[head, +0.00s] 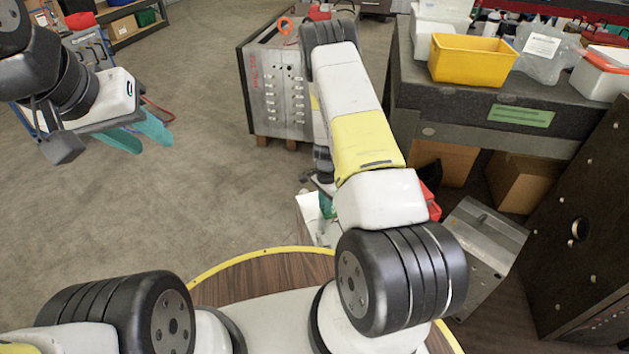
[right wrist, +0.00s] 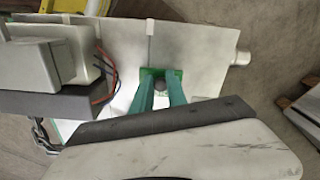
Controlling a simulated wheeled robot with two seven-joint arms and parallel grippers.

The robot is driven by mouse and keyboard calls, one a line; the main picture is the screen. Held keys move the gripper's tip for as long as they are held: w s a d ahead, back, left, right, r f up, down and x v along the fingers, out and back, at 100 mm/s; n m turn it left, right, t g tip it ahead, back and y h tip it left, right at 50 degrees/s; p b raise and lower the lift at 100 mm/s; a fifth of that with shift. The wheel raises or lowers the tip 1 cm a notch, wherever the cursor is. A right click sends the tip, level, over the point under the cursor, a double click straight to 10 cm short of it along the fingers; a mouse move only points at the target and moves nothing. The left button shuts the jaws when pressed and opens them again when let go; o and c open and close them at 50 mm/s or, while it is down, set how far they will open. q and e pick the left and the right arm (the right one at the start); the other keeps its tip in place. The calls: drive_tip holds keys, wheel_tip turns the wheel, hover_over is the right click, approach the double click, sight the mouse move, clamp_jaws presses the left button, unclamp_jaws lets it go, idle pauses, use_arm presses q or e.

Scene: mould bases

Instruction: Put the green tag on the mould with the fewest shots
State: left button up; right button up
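In the right wrist view a green tag (right wrist: 149,73) with a dark round middle lies against a white surface. My right gripper (right wrist: 160,82) has its two teal fingers on either side of that dark middle; whether they press on it I cannot tell. In the head view my right arm largely hides this gripper (head: 326,204). My left gripper (head: 152,140) is open and empty above the floor at the left. A grey mould (head: 264,85) with red writing and rows of studs stands on a pallet. A dark mould (head: 575,215) stands at the right. Their shot counts are unreadable.
A dark bench (head: 465,92) at the back right carries a yellow bin (head: 472,60); cardboard boxes (head: 525,180) sit under it. A grey metal block (head: 483,228) lies between my right arm and the dark mould. The carpet at the left is clear.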

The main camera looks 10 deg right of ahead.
drive_tip(key=o, duration=0.4)
drive_tip(key=shift+o, duration=0.2)
drive_tip(key=s+a+r+n+t+y, duration=0.1)
drive_tip(key=s+a+r+n, duration=0.1)
drive_tip(key=r, duration=1.1)
drive_tip(key=s+a+r+n+t+y, duration=0.1)
drive_tip(key=s+a+r+n, duration=0.15)
drive_tip(key=r, duration=1.05)
drive_tip(key=s+a+r+n+t+y, duration=0.1)
drive_tip(key=s+a+r+n, duration=0.15)
drive_tip(key=r, duration=1.15)
drive_tip(key=s+r+n+t, duration=0.1)
drive_tip(key=s+r+n, duration=0.2)
drive_tip(key=s, duration=0.6)
drive_tip(key=s+r+n+t, duration=0.2)
drive_tip(key=s+r+n, duration=0.2)
drive_tip(key=s+r, duration=0.4)
drive_tip(key=shift+s+a+h, duration=0.2)
drive_tip(key=shift+s+h, duration=0.2)
drive_tip(key=shift+s, duration=0.1)
drive_tip(key=shift+r, duration=0.1)
